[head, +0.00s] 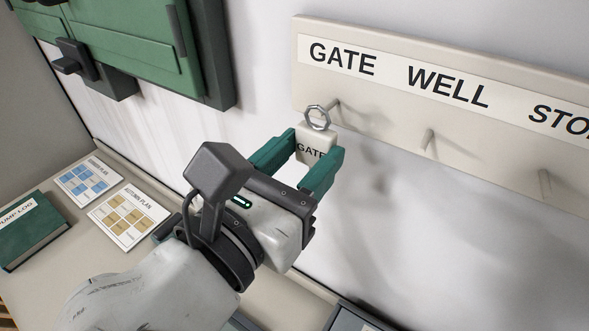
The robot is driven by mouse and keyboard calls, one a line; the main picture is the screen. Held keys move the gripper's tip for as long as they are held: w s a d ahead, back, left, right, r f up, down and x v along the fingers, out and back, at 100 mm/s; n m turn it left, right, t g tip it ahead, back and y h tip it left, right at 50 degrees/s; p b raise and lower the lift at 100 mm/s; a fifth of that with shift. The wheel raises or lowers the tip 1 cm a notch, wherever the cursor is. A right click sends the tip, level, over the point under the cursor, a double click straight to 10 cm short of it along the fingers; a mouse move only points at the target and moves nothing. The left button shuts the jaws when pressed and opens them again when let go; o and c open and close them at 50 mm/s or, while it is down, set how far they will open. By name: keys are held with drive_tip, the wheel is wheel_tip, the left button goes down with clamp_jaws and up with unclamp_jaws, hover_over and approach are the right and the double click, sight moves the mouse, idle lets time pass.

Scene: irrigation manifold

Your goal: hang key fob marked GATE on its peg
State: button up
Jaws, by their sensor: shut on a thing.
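The key fob (314,136) is a pale tag marked GATE with a metal ring (317,118) standing up at its top. My gripper (314,147) is shut on the tag, with a green finger on either side. The pegboard (300,83) on the wall has a label strip reading GATE, WELL and a cut-off word starting STO. The GATE peg (336,105) sticks out below its label. The ring overlaps the peg's end in the picture, and I cannot tell whether the peg passes through it. The lower part of the tag is partly hidden by the gripper.
The WELL peg (428,141) and a third peg (545,182) are bare. A green cabinet (130,50) with a dark handle hangs at upper left. The counter (65,232) holds a green PUMP LOG book (35,232) and two plan cards (128,217).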

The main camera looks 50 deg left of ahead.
drive_tip(key=shift+w+a+f+b, duration=0.1)
drive_tip(key=shift+w+f+b, duration=0.05)
drive_tip(key=shift+w+b, duration=0.3)
drive_tip(key=shift+w+r+p, duration=0.2)
drive_tip(key=shift+w+p, duration=0.05)
drive_tip(key=shift+p, duration=0.25)
drive_tip(key=shift+w+a+f+p, duration=0.15)
drive_tip(key=shift+w+p, duration=0.25)
drive_tip(key=shift+p, duration=0.35)
drive_tip(key=shift+f, duration=0.15)
drive_tip(key=o, duration=1.1)
